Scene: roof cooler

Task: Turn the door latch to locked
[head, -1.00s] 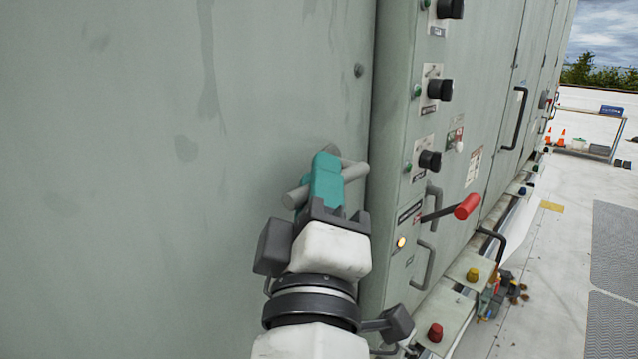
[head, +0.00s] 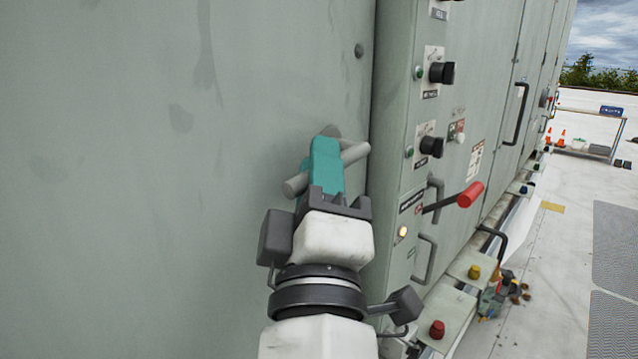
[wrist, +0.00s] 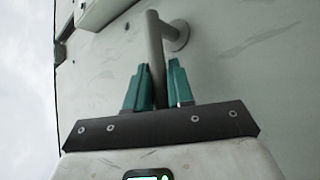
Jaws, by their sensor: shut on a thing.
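The door latch (head: 297,184) is a grey bar handle on the large grey-green door panel at the left. In the head view the bar slants, its left end lower than its right end. My gripper (head: 325,165) has teal fingers shut around the bar, and the fingers hide its middle. In the wrist view the latch (wrist: 155,45) stands between my gripper's two fingers (wrist: 160,88), with its round mount (wrist: 176,36) on the door behind.
Right of the door, a panel carries black knobs (head: 441,72), a red-ended lever (head: 468,194) and black and grey handles. Red and yellow buttons (head: 437,330) sit low beside it. The roof floor at the right is mostly open, with a cart (head: 590,125) far back.

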